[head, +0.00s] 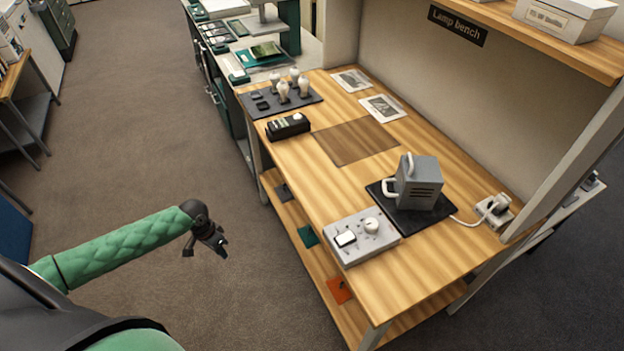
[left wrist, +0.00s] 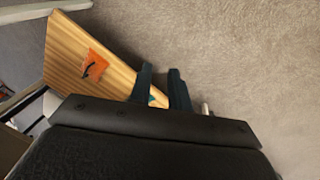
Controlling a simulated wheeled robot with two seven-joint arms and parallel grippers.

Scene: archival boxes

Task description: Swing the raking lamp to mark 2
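A grey boxy lamp (head: 419,184) with pale handles stands on a black mat (head: 432,222) on the wooden bench. A grey control box (head: 361,236) with a white rocker switch (head: 345,239) and a round white knob (head: 372,225) sits at the bench's front edge, left of the lamp. Any numbered marks are too small to read. My left gripper (head: 219,243) is over the floor, left of the bench and apart from everything. Its two dark fingers (left wrist: 161,70) stand apart and empty in the left wrist view. My right gripper does not show.
The wooden bench (head: 300,205) also holds a black meter (head: 288,127), a dark tray (head: 259,106) with white bulbs and a socket (head: 495,211) with the lamp's cable. A lower shelf carries an orange patch (head: 340,291). The floor (head: 150,120) left of the bench is clear.

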